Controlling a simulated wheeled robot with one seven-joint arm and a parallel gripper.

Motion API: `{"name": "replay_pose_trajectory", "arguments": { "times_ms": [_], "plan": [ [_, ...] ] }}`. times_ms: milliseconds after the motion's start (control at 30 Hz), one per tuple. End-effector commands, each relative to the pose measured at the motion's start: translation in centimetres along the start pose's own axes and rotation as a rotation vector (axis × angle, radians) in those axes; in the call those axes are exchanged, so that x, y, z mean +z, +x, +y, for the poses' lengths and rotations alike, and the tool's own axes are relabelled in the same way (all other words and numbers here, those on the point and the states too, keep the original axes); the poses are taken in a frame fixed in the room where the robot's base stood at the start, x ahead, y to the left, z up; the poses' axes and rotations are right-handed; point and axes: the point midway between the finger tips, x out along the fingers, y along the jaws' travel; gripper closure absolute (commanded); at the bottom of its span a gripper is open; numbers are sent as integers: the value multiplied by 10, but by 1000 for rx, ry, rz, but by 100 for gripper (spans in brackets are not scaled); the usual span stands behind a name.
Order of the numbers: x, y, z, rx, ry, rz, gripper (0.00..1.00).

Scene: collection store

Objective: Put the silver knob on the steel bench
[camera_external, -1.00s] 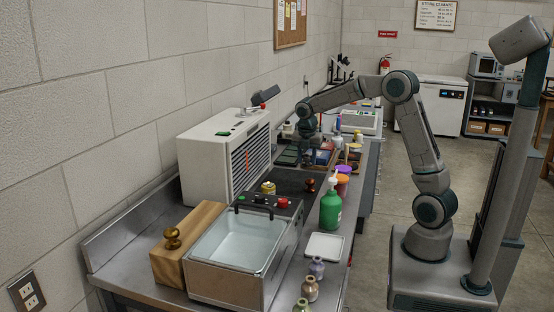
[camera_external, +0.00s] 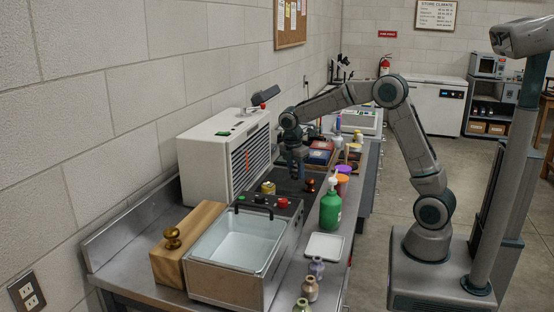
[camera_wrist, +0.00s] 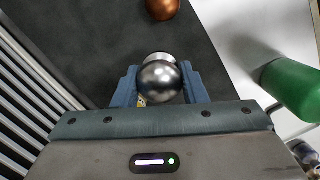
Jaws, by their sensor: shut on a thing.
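The silver knob (camera_wrist: 160,80) is a shiny round ball with a paler collar, seen between my fingers in the wrist view. My gripper (camera_wrist: 160,88) is shut on it. In the external view my gripper (camera_external: 296,176) hangs pointing down over the dark mat beside the white vented unit; the silver knob cannot be made out there. The height of the knob above the mat is hard to tell. The steel bench (camera_external: 130,264) runs along the wall, with bare metal at its near left end.
A copper knob (camera_external: 310,185) stands on the dark mat (camera_wrist: 95,45), close to my gripper. A white vented unit (camera_external: 215,160) stands left.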

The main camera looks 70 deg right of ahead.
Motion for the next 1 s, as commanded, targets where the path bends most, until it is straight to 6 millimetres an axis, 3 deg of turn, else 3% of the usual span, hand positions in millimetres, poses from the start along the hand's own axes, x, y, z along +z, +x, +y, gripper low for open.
{"name": "replay_pose_trajectory", "arguments": {
  "times_ms": [200, 500, 700, 867, 1000],
  "plan": [
    [-54, 9, -16, -39, 253, 0, 94],
    [-114, 22, -44, -89, 588, 1, 94],
    [-134, 26, -54, -107, 708, 1, 94],
    [-137, 27, -57, -119, 802, 3, 94],
    [-137, 27, -57, -144, 977, 5, 94]
  ]
}}
